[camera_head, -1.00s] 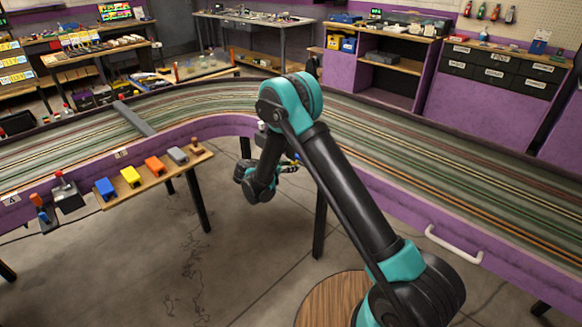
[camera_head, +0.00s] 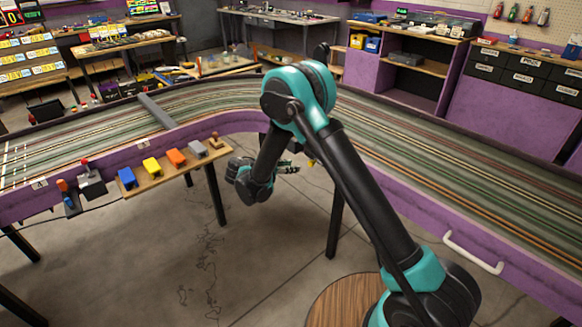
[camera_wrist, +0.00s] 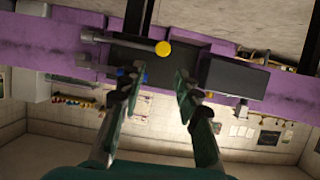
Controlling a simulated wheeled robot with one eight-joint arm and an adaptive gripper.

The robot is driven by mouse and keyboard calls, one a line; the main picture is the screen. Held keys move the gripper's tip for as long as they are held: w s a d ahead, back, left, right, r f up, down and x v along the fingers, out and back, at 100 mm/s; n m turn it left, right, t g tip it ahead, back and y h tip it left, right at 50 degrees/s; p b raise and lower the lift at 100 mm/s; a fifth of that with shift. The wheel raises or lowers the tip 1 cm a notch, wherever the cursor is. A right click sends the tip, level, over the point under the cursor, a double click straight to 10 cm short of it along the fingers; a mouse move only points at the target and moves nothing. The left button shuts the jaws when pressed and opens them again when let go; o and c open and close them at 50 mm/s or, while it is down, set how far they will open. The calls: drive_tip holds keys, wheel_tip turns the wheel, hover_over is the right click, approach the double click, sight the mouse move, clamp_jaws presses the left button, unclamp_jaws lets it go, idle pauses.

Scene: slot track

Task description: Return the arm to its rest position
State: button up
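My arm is bent at the elbow in the head view, in front of the purple-sided slot track (camera_head: 400,135). My gripper (camera_head: 290,167) hangs near the track's inner side, over open floor, and is partly hidden by my wrist. In the wrist view, my gripper (camera_wrist: 158,80) has its two fingers spread apart with nothing between them. Beyond the fingertips is a purple panel (camera_wrist: 220,95) with a dark box on it and a round yellow knob (camera_wrist: 163,48).
A wooden shelf (camera_head: 150,182) on the track's inner edge carries a blue, a yellow, an orange and a grey block. A white handle (camera_head: 472,252) is on the track's right side wall. A round wooden top (camera_head: 340,300) is low in front. Benches stand behind.

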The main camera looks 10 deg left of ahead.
drive_tip(key=shift+d, duration=0.1)
drive_tip(key=s+d+r+n+g+y, duration=0.1)
drive_tip(key=s+d+r+g, duration=0.1)
drive_tip(key=d, duration=0.6)
drive_tip(key=s+d+r+n+g+y, duration=0.1)
drive_tip(key=d+r+n, duration=0.15)
drive_tip(key=d, duration=0.55)
drive_tip(key=s+d+r+g, duration=0.2)
drive_tip(key=d+r, duration=0.1)
drive_tip(key=d, duration=0.6)
drive_tip(key=s+d+n+y, duration=0.1)
drive_tip(key=s+d+y, duration=0.1)
drive_tip(key=s, duration=0.6)
drive_tip(key=s+d+f+n+g+y, duration=0.1)
drive_tip(key=s+d+y, duration=0.1)
drive_tip(key=s+d, duration=0.3)
drive_tip(key=s+d+n+y, duration=0.2)
drive_tip(key=s+d, duration=0.2)
drive_tip(key=s, duration=0.6)
drive_tip(key=shift+s+f, duration=0.25)
drive_tip(key=shift+s, duration=0.05)
drive_tip(key=shift+d, duration=0.15)
